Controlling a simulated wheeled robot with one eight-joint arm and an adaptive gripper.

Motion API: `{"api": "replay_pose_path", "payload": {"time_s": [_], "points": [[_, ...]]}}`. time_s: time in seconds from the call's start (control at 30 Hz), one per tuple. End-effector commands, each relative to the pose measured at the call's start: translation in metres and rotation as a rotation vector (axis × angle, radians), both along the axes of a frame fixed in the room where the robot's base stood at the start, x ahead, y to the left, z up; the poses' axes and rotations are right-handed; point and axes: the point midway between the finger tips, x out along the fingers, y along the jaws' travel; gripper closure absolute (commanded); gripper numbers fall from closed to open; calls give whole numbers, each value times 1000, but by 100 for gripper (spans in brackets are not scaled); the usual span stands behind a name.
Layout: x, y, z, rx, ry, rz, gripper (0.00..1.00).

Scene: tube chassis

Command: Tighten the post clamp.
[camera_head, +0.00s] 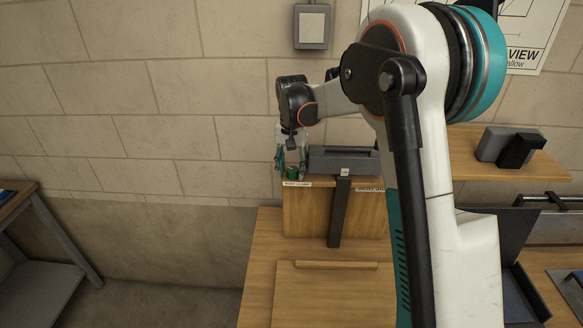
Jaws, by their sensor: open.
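My gripper (290,163) points down at the far end of the wooden workbench, close to the wall. It is open. A small green knob (292,172) sits between or just below its fingers; I cannot tell whether they touch it. A small white label (297,184), apparently reading post clamp, is on the ledge edge beneath the knob. A dark grey block (343,160) lies on the ledge right of the gripper, and a dark vertical bar (340,212) runs down in front of the wooden panel. The rest of the clamp is hidden or too small to make out.
My arm covers the bench's right part. A wooden board (335,297) with a raised strip lies on the bench. A wooden shelf (500,165) holds dark blocks at right. A grey switch box (312,27) hangs on the wall. A separate table (45,240) stands at left, with open floor between.

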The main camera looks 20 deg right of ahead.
Motion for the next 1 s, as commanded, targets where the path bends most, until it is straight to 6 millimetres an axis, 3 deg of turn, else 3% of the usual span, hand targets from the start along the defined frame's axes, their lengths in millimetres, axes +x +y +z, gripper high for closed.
{"api": "replay_pose_path", "payload": {"time_s": [0.37,0.73,1.0], "points": [[-1,-3,8,-3,3,-3,50],[0,-1,61,-4,3,-2,50],[1,0,79,-3,2,-1,50]]}}
